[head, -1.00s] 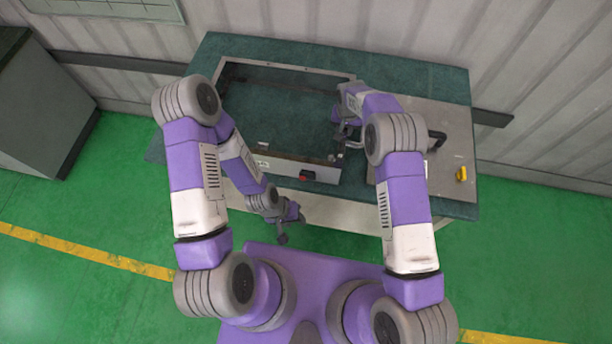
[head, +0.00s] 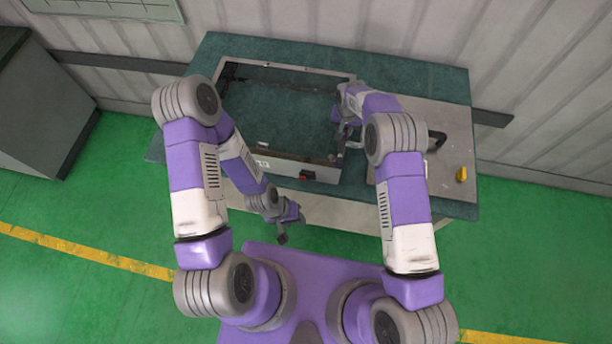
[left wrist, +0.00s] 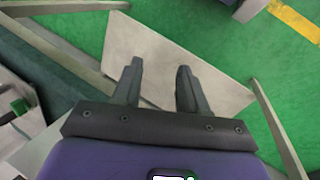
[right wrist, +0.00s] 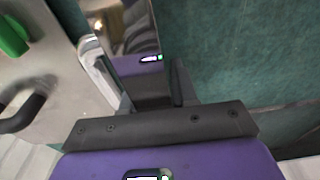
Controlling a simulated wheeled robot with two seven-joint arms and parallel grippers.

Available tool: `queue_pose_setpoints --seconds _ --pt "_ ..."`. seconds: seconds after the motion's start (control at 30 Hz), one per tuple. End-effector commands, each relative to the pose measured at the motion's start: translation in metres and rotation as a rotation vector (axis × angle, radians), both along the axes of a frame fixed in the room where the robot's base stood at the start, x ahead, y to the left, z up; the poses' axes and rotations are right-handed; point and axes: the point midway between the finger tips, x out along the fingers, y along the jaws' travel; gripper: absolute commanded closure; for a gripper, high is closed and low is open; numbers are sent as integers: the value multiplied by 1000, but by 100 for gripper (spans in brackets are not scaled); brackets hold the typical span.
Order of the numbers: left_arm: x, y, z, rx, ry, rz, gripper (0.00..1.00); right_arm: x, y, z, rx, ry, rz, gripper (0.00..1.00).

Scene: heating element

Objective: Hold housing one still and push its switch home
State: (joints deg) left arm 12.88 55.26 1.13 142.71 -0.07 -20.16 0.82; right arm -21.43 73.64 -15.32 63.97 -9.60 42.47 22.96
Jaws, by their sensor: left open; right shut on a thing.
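Housing one (head: 282,169) is an open rectangular metal frame on the green table top, with a small red switch (head: 305,175) on its front wall. I cannot tell how deep the switch sits. My right gripper (head: 346,138) is at the housing's right side. In the right wrist view its fingers (right wrist: 150,88) are shut on the shiny metal wall (right wrist: 137,62). My left gripper (head: 288,226) is open and empty, in front of the table edge and apart from the switch. In the left wrist view its fingers (left wrist: 157,82) stand apart with nothing between.
A pale lower panel (left wrist: 160,55) shows below the left gripper. The table (head: 300,50) is clear behind the housing.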

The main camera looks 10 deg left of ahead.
Motion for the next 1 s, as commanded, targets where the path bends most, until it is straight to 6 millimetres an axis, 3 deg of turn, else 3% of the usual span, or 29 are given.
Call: queue_pose_setpoints --seconds 0.37,0.63,1.0 --pt "0 0 0 0 0 0 57 0 0 1 0 -1 0 100" --pt "15 -9 6 33 -22 80 99 0 0 1 0 -1 0 100" --pt "64 -44 47 174 -152 522 100 1 0 1 1 -2 0 100"
